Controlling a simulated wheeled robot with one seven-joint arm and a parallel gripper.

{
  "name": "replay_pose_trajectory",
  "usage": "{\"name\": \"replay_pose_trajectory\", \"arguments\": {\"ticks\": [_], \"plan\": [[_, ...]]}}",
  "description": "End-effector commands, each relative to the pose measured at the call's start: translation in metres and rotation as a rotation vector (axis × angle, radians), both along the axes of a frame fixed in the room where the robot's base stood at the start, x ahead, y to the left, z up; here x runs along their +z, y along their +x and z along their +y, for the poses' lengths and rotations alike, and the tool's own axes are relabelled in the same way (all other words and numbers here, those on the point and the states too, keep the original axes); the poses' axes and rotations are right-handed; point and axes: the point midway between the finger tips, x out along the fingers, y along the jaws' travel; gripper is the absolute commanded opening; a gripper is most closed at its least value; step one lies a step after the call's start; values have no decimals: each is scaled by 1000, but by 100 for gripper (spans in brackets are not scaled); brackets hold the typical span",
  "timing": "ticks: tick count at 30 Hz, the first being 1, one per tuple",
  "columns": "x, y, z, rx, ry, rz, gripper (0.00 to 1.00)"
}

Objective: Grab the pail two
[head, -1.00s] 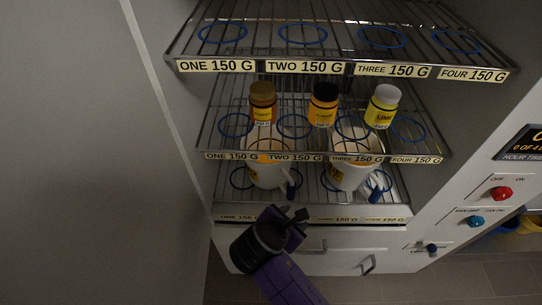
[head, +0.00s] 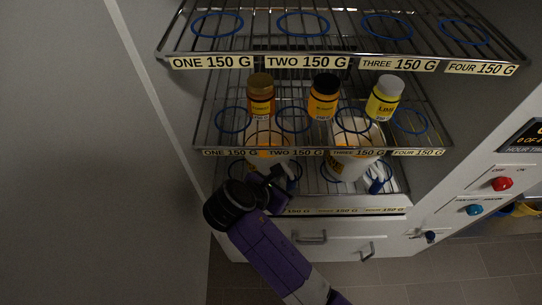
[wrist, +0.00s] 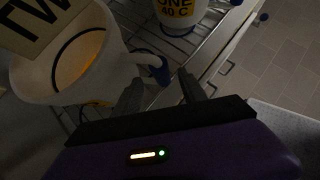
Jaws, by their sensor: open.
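Two white pails stand on the lowest rack. The left pail (head: 254,164) is partly hidden by the rack label and my gripper. In the wrist view this pail (wrist: 117,62) is at upper left, orange inside, with a blue-ended handle (wrist: 153,66); its own label does not show. The right pail (head: 344,171) also shows in the wrist view (wrist: 180,14), with a yellow label reading "ONE 40 C". My gripper (wrist: 163,88) is open and empty. Its fingertips point towards the left pail's handle, just short of it; it also shows in the head view (head: 273,182).
The middle rack above holds brown-capped, black-capped (head: 324,96) and white-capped (head: 385,100) jars. Its label strip (head: 300,153) overhangs the pails. Drawers with handles (head: 311,238) lie below. A control panel with a red button (head: 501,184) is at right; a grey wall is at left.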

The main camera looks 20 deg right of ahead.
Motion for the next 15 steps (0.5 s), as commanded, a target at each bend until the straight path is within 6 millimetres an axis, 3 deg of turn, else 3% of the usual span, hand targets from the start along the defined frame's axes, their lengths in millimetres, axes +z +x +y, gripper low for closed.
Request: {"name": "replay_pose_trajectory", "arguments": {"ticks": [15], "plan": [[-44, 21, -40, -3, -1, 3, 50]]}}
